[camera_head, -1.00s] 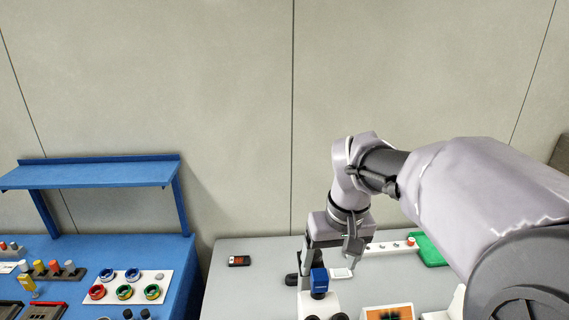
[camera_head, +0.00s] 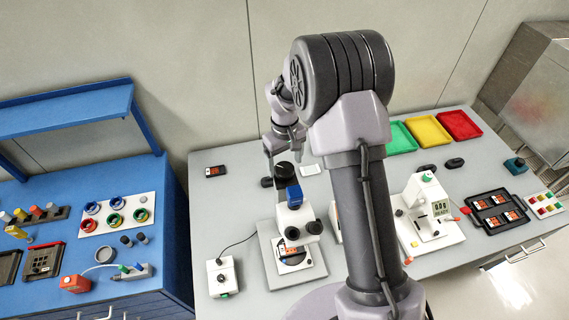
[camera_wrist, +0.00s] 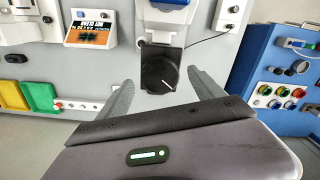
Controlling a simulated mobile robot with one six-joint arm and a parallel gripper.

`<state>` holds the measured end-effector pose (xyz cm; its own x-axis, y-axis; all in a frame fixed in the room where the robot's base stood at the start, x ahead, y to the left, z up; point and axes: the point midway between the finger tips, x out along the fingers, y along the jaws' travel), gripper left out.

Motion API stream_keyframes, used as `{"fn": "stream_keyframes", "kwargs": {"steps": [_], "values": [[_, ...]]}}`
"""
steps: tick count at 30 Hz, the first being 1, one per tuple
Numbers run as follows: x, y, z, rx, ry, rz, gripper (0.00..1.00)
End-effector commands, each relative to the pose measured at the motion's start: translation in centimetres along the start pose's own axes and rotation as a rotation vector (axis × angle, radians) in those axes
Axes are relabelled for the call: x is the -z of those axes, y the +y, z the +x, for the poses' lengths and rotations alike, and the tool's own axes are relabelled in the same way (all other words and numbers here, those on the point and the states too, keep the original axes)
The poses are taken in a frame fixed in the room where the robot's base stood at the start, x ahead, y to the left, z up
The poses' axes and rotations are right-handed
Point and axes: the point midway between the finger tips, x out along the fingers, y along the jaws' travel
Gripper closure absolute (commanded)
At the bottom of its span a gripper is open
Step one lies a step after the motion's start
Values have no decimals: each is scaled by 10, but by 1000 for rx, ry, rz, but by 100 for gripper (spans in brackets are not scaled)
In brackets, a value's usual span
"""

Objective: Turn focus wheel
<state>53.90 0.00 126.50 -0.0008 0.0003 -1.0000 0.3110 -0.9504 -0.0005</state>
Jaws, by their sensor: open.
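The focus wheel (camera_wrist: 159,72) is a round black knob with a white line, on a black block at the back of the microscope. It shows in the head view as a dark round part (camera_head: 284,170) behind the blue piece of the white microscope (camera_head: 295,218). My gripper (camera_wrist: 162,80) is open and empty. In the wrist view its two grey fingers stand left and right of the wheel, with a visible gap on each side. I cannot tell whether the tips reach the wheel's depth. In the head view my gripper is just behind the microscope, partly hidden.
A white control box (camera_head: 222,277) with a cable stands left of the microscope. A white bonding machine (camera_head: 427,212) is at right, with green (camera_head: 400,138), yellow (camera_head: 427,131) and red (camera_head: 460,125) trays behind. A blue bench (camera_head: 150,190) stands left. The grey table's back left is mostly clear.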

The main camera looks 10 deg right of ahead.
Motion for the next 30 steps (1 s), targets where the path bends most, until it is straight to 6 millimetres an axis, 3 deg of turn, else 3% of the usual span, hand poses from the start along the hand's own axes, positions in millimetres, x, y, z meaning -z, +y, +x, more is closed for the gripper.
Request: {"fn": "stream_keyframes", "kwargs": {"steps": [4,13,22,30], "values": [[0,0,14,0,-1,-1,23],[0,0,17,-1,1,0,25],[0,0,17,-1,1,0,84],[0,0,18,0,1,38,85]]}}
